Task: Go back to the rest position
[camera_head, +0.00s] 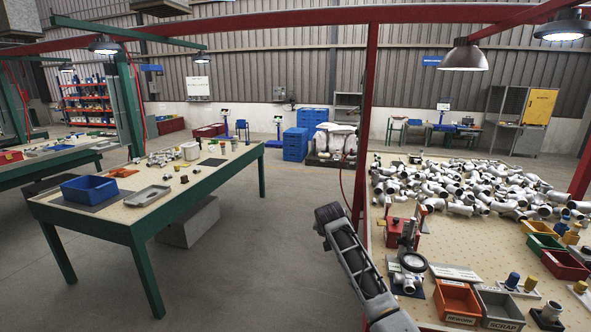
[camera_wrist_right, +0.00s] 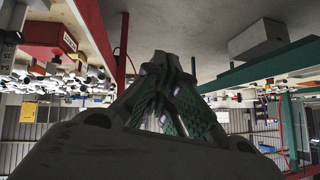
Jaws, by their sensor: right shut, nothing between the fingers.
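My right gripper (camera_head: 328,213) is raised over the open floor in the head view, left of the red post and the bench full of castings. In the right wrist view its fingers (camera_wrist_right: 170,62) come together at the tips, with nothing between them. That view is upside down. My right arm comes up from the bottom edge of the head view. The gripper touches nothing that I can see. My left gripper is in neither view.
The right bench (camera_head: 395,215) holds many grey castings, a red fixture (camera_head: 400,232), an orange rework bin (camera_head: 457,300) and a grey scrap bin (camera_head: 500,308). A red post (camera_head: 367,110) stands close to my gripper. A green-legged table (camera_head: 115,222) stands left. The floor (camera_head: 255,250) between is clear.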

